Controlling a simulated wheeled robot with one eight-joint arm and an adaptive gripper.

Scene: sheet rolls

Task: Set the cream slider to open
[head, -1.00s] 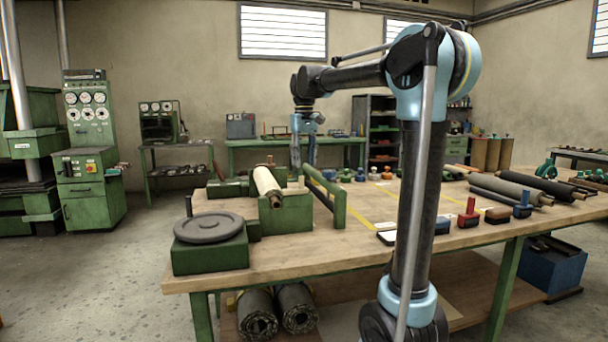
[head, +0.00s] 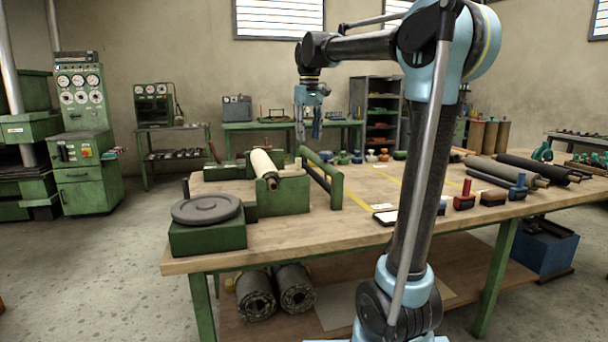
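My gripper (head: 308,134) points down with its two fingers apart and nothing seen between them. It shows above the far side of the wooden table (head: 300,250), close to the green beam and behind it. I cannot make out a part that is clearly the cream slider. A small cream knob-shaped piece (head: 371,156) stands in a row at the table's far side, to the right of my gripper. A cream roll (head: 264,163) lies in a green cradle (head: 283,197), to the left of my gripper. Any open or shut marking is too small to read.
A green beam (head: 320,172) stands right of the cradle. A grey disc (head: 206,208) sits on a green block at the near left corner. Several handled blocks, one of them red (head: 464,196), and dark rolls (head: 540,167) lie to the right. The table's middle is mostly clear.

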